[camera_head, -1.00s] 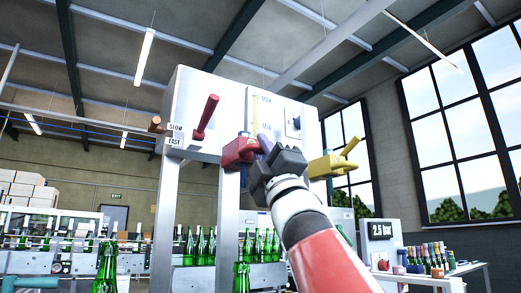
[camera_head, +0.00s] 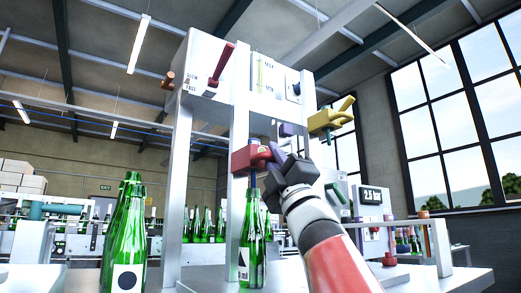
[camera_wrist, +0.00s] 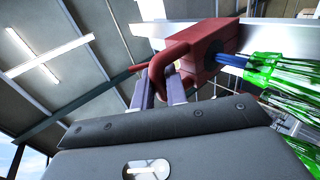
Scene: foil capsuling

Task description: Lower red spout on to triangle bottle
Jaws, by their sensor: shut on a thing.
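The red spout (camera_head: 250,158) is a red block with a handle, on the front of the white machine, below its panel. My gripper (camera_head: 272,153) is shut on the handle from the right. In the wrist view, my purple fingers (camera_wrist: 161,88) close around the curved handle of the red spout (camera_wrist: 207,48). A blue tube (camera_head: 252,181) points down from the block to the mouth of the green triangle bottle (camera_head: 252,240), upright with a black triangle on its label. The wrist view shows the tube meeting the bottle (camera_wrist: 270,72); how deep it goes is unclear.
A green bottle with a black circle label (camera_head: 126,240) stands at the front left. A yellow spout (camera_head: 332,116) sits higher at the right. A red lever (camera_head: 221,63) is on the panel. Several bottles (camera_head: 200,226) stand behind.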

